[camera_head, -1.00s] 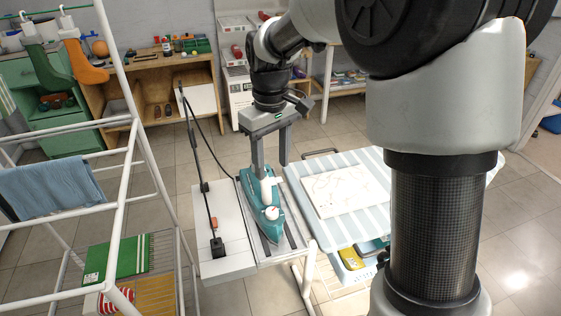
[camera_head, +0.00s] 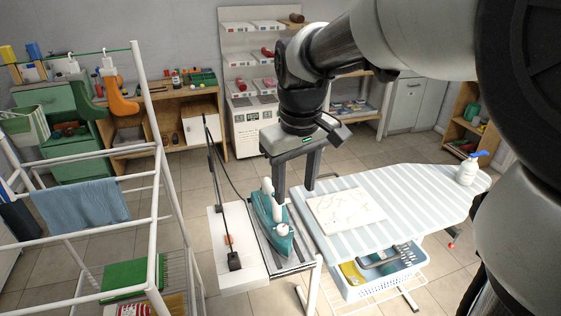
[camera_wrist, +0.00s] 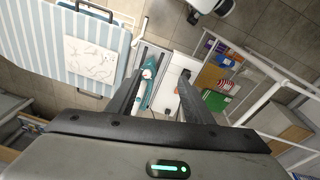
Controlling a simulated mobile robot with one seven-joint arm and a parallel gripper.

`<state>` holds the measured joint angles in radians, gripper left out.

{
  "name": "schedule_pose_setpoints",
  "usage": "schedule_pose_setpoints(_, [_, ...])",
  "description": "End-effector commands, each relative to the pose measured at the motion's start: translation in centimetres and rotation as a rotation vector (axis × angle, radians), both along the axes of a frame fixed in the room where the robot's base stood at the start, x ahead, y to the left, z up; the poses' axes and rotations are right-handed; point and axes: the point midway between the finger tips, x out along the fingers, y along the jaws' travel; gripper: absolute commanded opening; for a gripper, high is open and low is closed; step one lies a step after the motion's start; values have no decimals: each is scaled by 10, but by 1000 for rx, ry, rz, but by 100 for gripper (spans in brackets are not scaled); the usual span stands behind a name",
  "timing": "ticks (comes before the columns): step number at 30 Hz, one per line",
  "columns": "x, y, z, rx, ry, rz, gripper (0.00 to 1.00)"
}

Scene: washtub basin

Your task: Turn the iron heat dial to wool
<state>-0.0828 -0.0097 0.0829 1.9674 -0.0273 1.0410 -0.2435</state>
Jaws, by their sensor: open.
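In the wrist view, the iron (camera_wrist: 146,88) shows between the open fingers, nearer the left one. I cannot tell the height gap, and I see no contact with the dial.
A white board (camera_head: 225,250) with a black rod and cord stands left of the iron. The striped ironing board (camera_head: 420,190), bearing a pale cloth (camera_head: 345,212), lies to the right. A white drying rack (camera_head: 150,165) stands at the left.

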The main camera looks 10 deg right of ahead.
Motion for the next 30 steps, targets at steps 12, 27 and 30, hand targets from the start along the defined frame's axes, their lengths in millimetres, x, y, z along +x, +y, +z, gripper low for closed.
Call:
schedule_pose_setpoints(12, [-7,-4,9,3,-16,-19,47])
schedule_pose_setpoints(27, [-78,-37,95,47,-176,-201,47])
schedule_pose_setpoints(30, [-108,-48,114,75,-239,-279,47])
